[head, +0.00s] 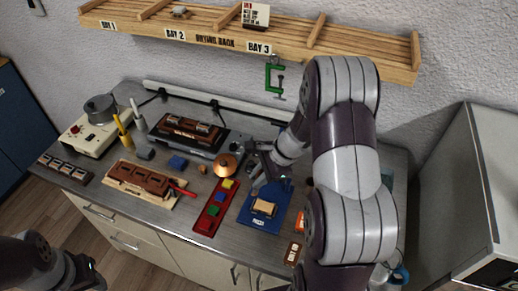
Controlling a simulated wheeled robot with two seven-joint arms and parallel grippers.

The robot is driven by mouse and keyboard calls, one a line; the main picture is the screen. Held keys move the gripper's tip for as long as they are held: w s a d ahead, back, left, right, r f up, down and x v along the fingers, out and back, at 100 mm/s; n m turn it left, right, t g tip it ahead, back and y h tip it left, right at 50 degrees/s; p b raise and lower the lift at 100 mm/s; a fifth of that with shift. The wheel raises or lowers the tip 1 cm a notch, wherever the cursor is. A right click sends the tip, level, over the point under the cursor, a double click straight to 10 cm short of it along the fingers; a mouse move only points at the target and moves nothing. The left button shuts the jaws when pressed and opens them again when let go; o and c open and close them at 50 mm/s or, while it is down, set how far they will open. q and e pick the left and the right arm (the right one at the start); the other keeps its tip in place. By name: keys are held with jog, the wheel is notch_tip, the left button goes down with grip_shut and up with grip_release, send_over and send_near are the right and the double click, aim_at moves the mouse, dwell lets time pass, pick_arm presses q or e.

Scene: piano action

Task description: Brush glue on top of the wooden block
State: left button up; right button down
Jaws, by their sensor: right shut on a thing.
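A light wooden block (264,207) lies on a blue tray (258,222) with a white label, right of the bench's middle. My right gripper (257,172) is just behind the tray, above and apart from the block. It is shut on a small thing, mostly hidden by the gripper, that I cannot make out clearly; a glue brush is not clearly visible. A copper pot (226,166) stands close to the left of the gripper. My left gripper (86,272) is partly in view at the lower left, away from the bench, and its jaws are unclear.
A red tray (204,222) with coloured blocks stands left of the blue tray. Brown wooden parts (140,180) and a hot plate with a pot (100,108) are farther left. A drying rack (290,45) hangs above with a green clamp (272,75). My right arm hides the bench's right side.

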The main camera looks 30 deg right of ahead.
jog(key=shift+d+r+m, duration=0.2)
jog(key=shift+d+m, duration=0.2)
jog(key=shift+d, duration=0.05)
jog(key=shift+s+f+b, duration=0.1)
jog(key=shift+s+b, duration=0.05)
jog(key=shift+b, duration=0.15)
jog(key=f+b, duration=0.4)
jog(key=shift+s+a+f, duration=0.2)
jog(key=shift+a+f, duration=0.15)
jog(key=shift+a, duration=0.05)
jog(key=shift+w+d, duration=0.1)
jog(key=shift+f+b, duration=0.2)
jog(key=shift+b, duration=0.2)
jog(key=shift+f+b, duration=0.35)
jog(key=shift+f, duration=0.15)
